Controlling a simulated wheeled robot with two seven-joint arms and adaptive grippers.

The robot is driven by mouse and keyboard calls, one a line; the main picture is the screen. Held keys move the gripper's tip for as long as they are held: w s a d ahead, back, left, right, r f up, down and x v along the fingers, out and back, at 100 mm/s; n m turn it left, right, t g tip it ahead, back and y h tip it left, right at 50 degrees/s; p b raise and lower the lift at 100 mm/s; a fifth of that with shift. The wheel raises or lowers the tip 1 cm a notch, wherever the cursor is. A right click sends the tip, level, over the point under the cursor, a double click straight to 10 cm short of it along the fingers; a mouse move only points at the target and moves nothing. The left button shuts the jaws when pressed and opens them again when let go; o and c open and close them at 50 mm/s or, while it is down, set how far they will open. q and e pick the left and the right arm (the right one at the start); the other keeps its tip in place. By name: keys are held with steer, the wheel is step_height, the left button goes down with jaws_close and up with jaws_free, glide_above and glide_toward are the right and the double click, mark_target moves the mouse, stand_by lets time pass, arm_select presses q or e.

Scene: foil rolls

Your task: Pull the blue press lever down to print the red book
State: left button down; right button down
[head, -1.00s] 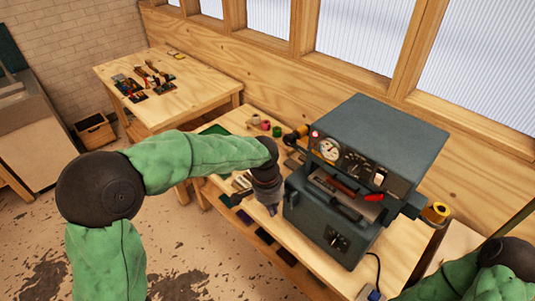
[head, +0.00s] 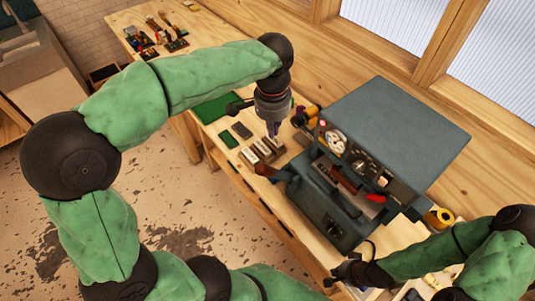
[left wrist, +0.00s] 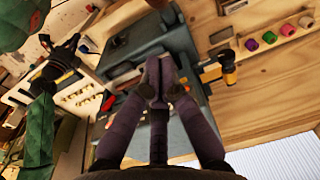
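The blue-grey press (head: 390,140) stands on the bench, with a gauge and dark panel on its front. A dark red flat piece (head: 343,180), possibly the red book, lies in its opening, with a bright red tip (head: 376,198) beside it. I cannot pick out a blue lever clearly. My left gripper (head: 273,130) points down left of the press, apart from it, over the bench. In the left wrist view its fingertips (left wrist: 159,75) are together with nothing visible between them; the press (left wrist: 150,45) is behind them. My right gripper (head: 345,274) is low at the press's front right; its fingers are unclear.
Small blocks (head: 262,151) and a green mat (head: 216,107) lie left of the press. A yellow roll (head: 439,216) sits at its right side. Coloured rolls (left wrist: 269,37) stand in a row in the left wrist view. Another table (head: 125,22) is at the back left.

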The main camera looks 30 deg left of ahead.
arm_select(q)
glide_above(266, 166)
steer(key=w+d, duration=0.1)
steer(key=w, duration=0.1)
step_height(266, 166, down, 10)
steer(key=shift+s+a+f, duration=0.15)
steer(key=shift+s+f, duration=0.15)
steer(key=shift+f, duration=0.3)
steer(key=shift+s+a+f, duration=0.2)
steer(key=shift+s+f, duration=0.05)
steer(key=shift+f, duration=0.3)
steer(key=shift+s+a+f, duration=0.15)
steer(key=shift+s+f, duration=0.15)
steer(key=shift+f, duration=0.3)
